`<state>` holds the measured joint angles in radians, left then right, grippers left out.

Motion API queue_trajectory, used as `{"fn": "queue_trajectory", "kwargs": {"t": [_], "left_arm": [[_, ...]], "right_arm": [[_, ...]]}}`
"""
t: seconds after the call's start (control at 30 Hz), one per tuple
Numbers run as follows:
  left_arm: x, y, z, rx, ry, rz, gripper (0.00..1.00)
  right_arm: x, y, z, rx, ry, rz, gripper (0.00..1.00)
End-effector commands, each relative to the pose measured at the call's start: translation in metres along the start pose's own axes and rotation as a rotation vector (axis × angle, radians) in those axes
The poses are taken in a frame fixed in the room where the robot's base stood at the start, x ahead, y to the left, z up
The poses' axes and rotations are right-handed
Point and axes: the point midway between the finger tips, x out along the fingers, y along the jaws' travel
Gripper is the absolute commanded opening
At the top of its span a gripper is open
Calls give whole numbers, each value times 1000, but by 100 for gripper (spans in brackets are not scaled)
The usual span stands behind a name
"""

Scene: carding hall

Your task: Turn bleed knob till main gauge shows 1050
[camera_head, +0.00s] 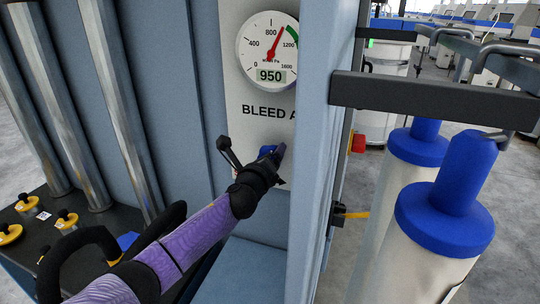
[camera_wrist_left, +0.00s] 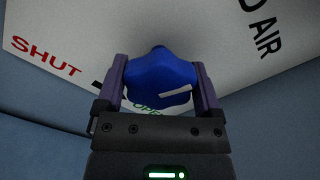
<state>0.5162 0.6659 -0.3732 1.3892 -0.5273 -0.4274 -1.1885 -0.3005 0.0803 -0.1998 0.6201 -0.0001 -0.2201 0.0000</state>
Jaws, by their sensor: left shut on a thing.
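The main gauge (camera_head: 267,48) is a round white dial with a red needle. Its digital readout shows 950, and the needle points up and right, near the green arc. The blue bleed knob (camera_wrist_left: 160,78) sits on the white panel below the gauge, with a white mark on its lower right. My left gripper (camera_wrist_left: 162,88) is shut on the knob, one finger on each side. In the head view the knob (camera_head: 267,151) is mostly hidden behind my gripper. The words SHUT and part of OPEN show around the knob in the wrist view. My right gripper is not in view.
A light-blue cabinet post (camera_head: 322,130) stands close right of the knob. A dark horizontal bar (camera_head: 430,100) and large white rolls with blue ends (camera_head: 446,215) are further right. Metal pipes (camera_head: 120,95) and a dark shelf with yellow knobs (camera_head: 66,218) are at left.

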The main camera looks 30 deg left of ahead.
Motion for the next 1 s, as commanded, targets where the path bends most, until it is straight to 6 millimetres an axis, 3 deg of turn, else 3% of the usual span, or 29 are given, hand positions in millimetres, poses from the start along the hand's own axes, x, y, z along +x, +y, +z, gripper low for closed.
{"fn": "queue_trajectory", "kwargs": {"t": [0.5,1.0], "left_arm": [[0,1,-1,-382,1,1,26],[0,2,-1,-495,1,1,26]], "right_arm": [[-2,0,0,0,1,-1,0],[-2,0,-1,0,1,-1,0]]}}
